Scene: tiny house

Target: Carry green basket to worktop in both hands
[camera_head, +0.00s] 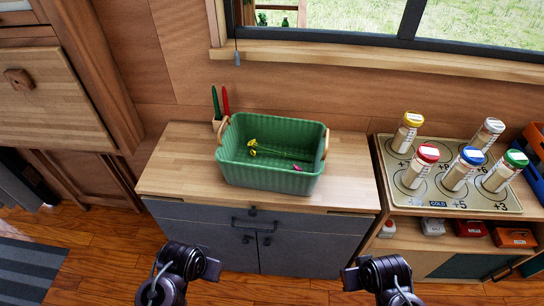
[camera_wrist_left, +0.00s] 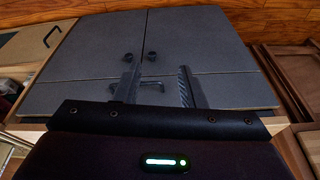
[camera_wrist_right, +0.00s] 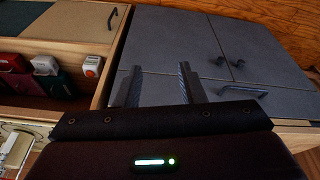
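The green basket (camera_head: 270,178) stands upright on the wooden worktop (camera_head: 172,178) above a grey cabinet. It has a light wooden handle at each end, and a few small yellow and pink items lie inside. My left gripper (camera_head: 212,268) is in front of the cabinet, lower left of the basket, apart from it. In the left wrist view its fingers (camera_wrist_left: 158,88) are spread with nothing between them. My right gripper (camera_head: 350,278) is in front of the cabinet at lower right, also apart from the basket. In the right wrist view its fingers (camera_wrist_right: 158,88) are spread and empty.
A small holder (camera_head: 218,125) with a green and a red item stands behind the basket's left end. At right, a shelf unit holds a numbered board (camera_head: 440,200) with several colour-lidded jars. A window sill (camera_head: 380,58) runs behind. The worktop's left part is clear.

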